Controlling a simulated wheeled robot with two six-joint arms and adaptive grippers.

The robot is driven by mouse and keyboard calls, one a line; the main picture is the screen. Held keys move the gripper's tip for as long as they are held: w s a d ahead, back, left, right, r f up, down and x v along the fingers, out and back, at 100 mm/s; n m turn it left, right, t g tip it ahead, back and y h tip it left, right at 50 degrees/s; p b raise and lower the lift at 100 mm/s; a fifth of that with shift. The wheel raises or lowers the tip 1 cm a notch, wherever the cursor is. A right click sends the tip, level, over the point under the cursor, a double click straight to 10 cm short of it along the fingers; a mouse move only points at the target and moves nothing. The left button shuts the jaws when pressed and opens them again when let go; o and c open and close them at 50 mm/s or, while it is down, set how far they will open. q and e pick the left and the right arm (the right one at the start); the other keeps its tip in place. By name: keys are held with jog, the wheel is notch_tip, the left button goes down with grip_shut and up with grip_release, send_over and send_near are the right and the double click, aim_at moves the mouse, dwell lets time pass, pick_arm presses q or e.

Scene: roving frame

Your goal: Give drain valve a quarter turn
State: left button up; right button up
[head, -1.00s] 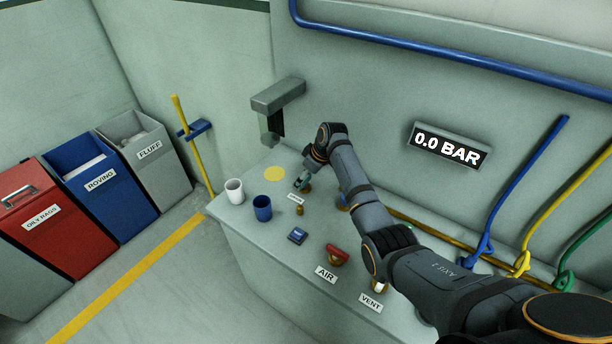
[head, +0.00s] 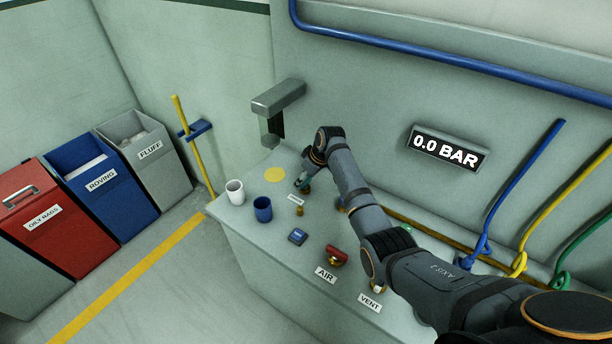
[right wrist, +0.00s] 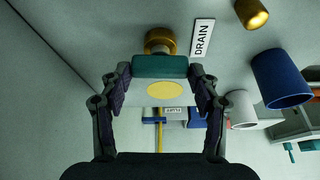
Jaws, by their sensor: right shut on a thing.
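The drain valve has a teal handle (right wrist: 160,66) on a brass base (right wrist: 160,38), beside a white DRAIN label (right wrist: 203,38). In the right wrist view the handle lies crosswise between my right gripper's fingers (right wrist: 160,82), which are shut on it. In the head view my right gripper (head: 303,183) is at the valve on the grey bench, behind its small label (head: 296,199). The gripper and arm hide part of the valve there. My left gripper is not in view.
The red AIR valve (head: 337,254) is nearer. A wall display (head: 445,148) reads 0.0 BAR. A grey bracket (head: 278,97) juts out behind.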

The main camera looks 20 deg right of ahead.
jog(key=m+p, duration=0.2)
jog(key=shift+a+r+m+h+p, duration=0.15)
jog(key=shift+r+m+h+p, duration=0.15)
jog(key=shift+h+p, duration=0.1)
jog(key=shift+f+m+h+p, duration=0.1)
jog(key=shift+m+h+p, duration=0.2)
jog(key=shift+m+p, duration=0.45)
jog(key=m+h+p, duration=0.1)
jog(key=m, duration=0.2)
jog(key=shift+a+f, duration=0.1)
jog(key=shift+m+h, duration=0.4)
jog(key=shift+m, duration=0.45)
jog(key=shift+a+f+m+h, duration=0.15)
jog(key=shift+m+h, duration=0.25)
jog(key=shift+m, duration=0.5)
jog(key=shift+f+m+h+b, duration=0.1)
jog(key=shift+m+h+b, duration=0.3)
jog(key=shift+m, duration=0.5)
jog(key=m+b, duration=0.2)
jog(key=m, duration=0.1)
jog(key=shift+w+g+h, duration=0.1)
jog(key=shift+g+h, duration=0.2)
jog(key=shift+h, duration=0.1)
jog(key=shift+m+g+b, duration=0.3)
jog(key=shift+m+b, duration=0.5)
jog(key=shift+b, duration=0.05)
